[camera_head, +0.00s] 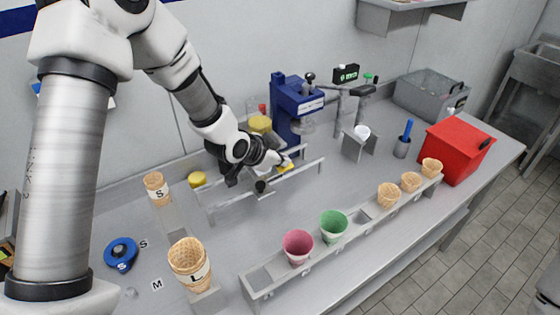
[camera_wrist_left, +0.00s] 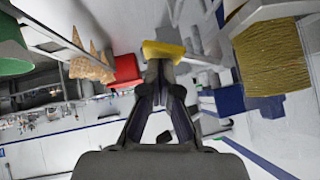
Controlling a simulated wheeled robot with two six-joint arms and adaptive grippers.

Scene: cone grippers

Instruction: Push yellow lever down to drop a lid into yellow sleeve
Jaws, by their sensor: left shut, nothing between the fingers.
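The yellow lever (camera_head: 286,168) shows as a small yellow piece by the rack in the head view. It also shows as a yellow block (camera_wrist_left: 163,49) just beyond my fingertips in the wrist view. My left gripper (camera_head: 281,159) is shut and empty, its tips right at the lever; I cannot tell whether they touch. The closed fingers show in the wrist view (camera_wrist_left: 160,68). A yellow cylinder (camera_head: 260,124), which looks like the sleeve, stands behind my wrist; it is large at the right of the wrist view (camera_wrist_left: 272,55). My right gripper is not in view.
A blue machine (camera_head: 290,105) stands behind the rack (camera_head: 235,200). Cones and cups, including a pink cup (camera_head: 298,247) and a green cup (camera_head: 333,225), sit in the front holder. A red box (camera_head: 455,150) is at right.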

